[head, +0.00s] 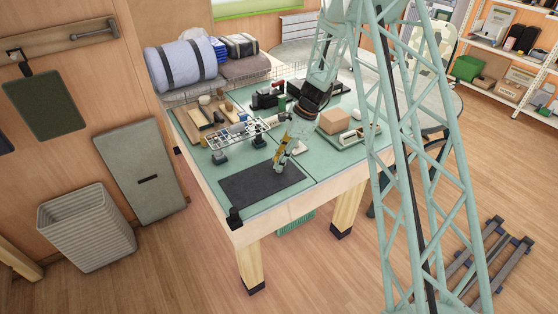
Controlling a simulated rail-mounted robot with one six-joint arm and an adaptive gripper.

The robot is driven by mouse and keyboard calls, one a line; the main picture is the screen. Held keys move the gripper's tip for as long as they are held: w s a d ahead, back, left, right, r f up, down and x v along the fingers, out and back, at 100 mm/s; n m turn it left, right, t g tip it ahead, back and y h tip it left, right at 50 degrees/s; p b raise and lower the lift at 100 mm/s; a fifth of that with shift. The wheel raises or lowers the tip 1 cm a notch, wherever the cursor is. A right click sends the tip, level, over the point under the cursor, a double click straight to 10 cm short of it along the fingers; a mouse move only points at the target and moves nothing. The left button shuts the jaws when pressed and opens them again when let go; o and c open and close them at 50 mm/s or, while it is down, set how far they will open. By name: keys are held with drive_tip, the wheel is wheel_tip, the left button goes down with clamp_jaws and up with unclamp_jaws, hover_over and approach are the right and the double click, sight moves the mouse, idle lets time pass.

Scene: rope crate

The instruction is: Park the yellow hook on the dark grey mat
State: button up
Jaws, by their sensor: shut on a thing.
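The dark grey mat (255,187) lies flat at the near left corner of the green-topped table (320,172). Most of the mat is bare.
A pale lattice frame (238,134) on dark feet stands just left of my gripper. A tan box (334,121) stands to the right. A wooden tray (207,118) and dark tools (268,98) are farther back. A black block (235,217) marks the near corner.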

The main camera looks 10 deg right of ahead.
drive_tip(key=shift+f, duration=0.1)
drive_tip(key=o, duration=1)
drive_tip(key=v, duration=1.2)
